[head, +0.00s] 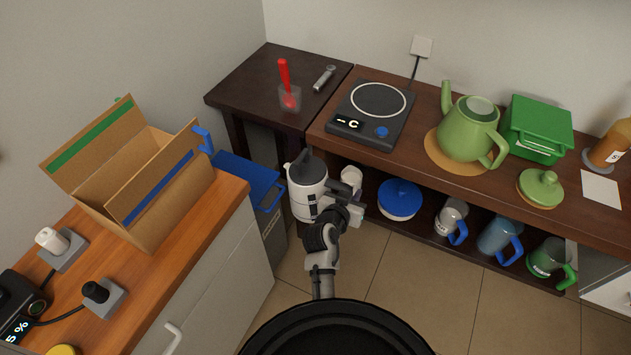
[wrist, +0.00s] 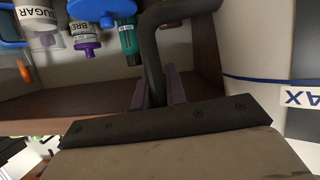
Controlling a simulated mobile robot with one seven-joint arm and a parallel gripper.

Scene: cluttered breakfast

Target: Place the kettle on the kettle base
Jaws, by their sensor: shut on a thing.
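The kettle base (head: 390,133), a black plate with a white ring, a display and a blue knob, lies on the wooden counter, up and to the right of the kettle. Its ring is empty.
A green teapot (head: 467,130) on a round mat stands right of the base. A dark side table (head: 245,90) with a red utensil in a cup (head: 289,98) is left of it. An open cardboard box (head: 165,205) stands on the left counter. Mugs (head: 498,237) fill the shelf below.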

